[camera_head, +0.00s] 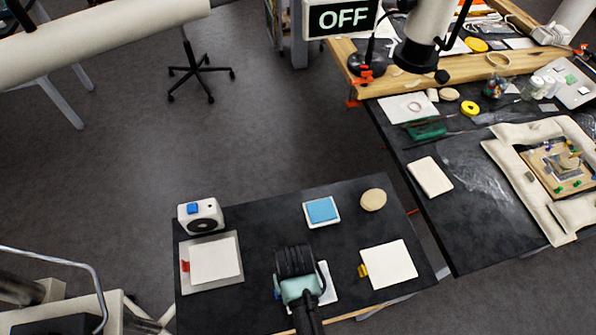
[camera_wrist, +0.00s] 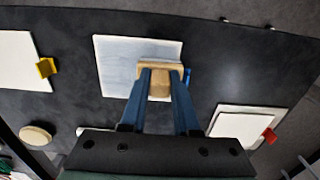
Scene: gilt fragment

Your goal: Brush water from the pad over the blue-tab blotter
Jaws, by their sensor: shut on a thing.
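My gripper (camera_head: 297,262) is over the blue-tab blotter (camera_head: 328,284) and hides much of it in the head view. In the wrist view my blue fingers (camera_wrist: 159,88) are shut on a tan wooden brush (camera_wrist: 160,66). The brush is over the lower right part of the pale blotter (camera_wrist: 125,60), near its blue tab (camera_wrist: 187,76). I cannot tell whether the brush touches the sheet. The blotter's surface looks faintly bluish grey. The blue pad (camera_head: 321,210) lies in a white tray at the middle back of the small black table.
A red-tab blotter (camera_head: 213,259) lies left and a yellow-tab blotter (camera_head: 388,264) right. A white box with a blue button (camera_head: 200,215) and a round wooden disc (camera_head: 373,199) stand on the table. A cluttered bench (camera_head: 450,190) is at the right, with an OFF sign (camera_head: 343,18) behind.

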